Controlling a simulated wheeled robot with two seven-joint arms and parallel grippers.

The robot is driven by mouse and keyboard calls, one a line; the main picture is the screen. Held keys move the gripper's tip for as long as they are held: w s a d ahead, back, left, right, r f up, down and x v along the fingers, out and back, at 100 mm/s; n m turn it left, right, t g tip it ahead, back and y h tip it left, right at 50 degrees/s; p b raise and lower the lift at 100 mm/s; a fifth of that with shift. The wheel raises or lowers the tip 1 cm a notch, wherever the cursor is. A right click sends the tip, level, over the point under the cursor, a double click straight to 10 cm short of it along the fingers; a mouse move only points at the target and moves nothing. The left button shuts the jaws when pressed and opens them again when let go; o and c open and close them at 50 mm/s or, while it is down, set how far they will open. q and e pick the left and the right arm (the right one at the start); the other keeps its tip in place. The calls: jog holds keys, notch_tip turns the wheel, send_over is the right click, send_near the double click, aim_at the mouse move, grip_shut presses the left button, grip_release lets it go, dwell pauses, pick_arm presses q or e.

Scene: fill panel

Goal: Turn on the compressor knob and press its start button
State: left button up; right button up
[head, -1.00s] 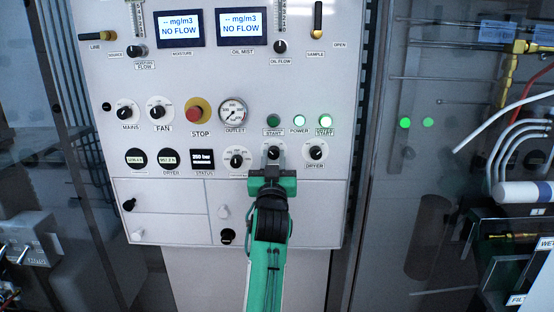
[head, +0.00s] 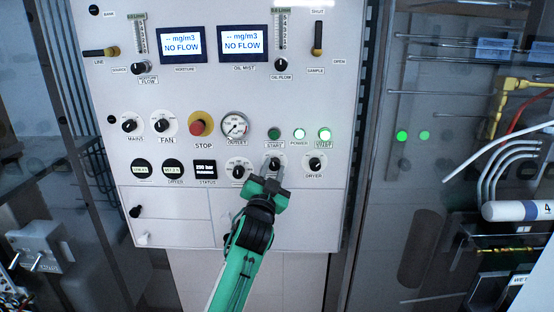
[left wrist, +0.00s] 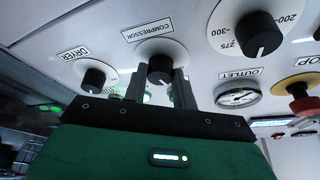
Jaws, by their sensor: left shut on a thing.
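The compressor knob (head: 275,161) is a black knob on a white round plate, low on the panel's right half. In the left wrist view the knob (left wrist: 160,67) sits under the label COMPRESSOR. My left gripper (head: 273,170) is shut on this knob, one finger on each side, and it is tilted against the panel. In the left wrist view the fingers (left wrist: 159,84) flank the knob, and its turn angle is hard to read. The start button (head: 274,134) is dark green and unlit, just above the knob. My right gripper is not in view.
The dryer knob (head: 316,163) is close on the right, and another knob (head: 238,172) is close on the left. The red stop button (head: 200,127) and the outlet gauge (head: 235,126) are up and left. Two lit green lights (head: 312,134) are right of the start button.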

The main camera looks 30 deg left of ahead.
pick_arm(q)
jog(key=m+h+p, duration=0.1)
jog(key=m+p, duration=0.2)
jog(key=m+g+h+p, duration=0.1)
jog(key=m+p, duration=0.2)
jog(key=r+m+h+p, duration=0.1)
jog(key=m+p, duration=0.3)
jog(key=shift+s+a+g+h, duration=0.15)
jog(key=shift+g+h, duration=0.25)
jog(key=shift+f+m+g+p, duration=0.1)
jog(key=shift+m+g+p, duration=0.3)
jog(key=shift+m+p, duration=0.55)
jog(key=shift+m+g, duration=0.3)
jog(key=shift+m, duration=0.65)
jog(key=o, duration=1)
jog(key=shift+c, duration=0.2)
jog(key=shift+s, duration=0.1)
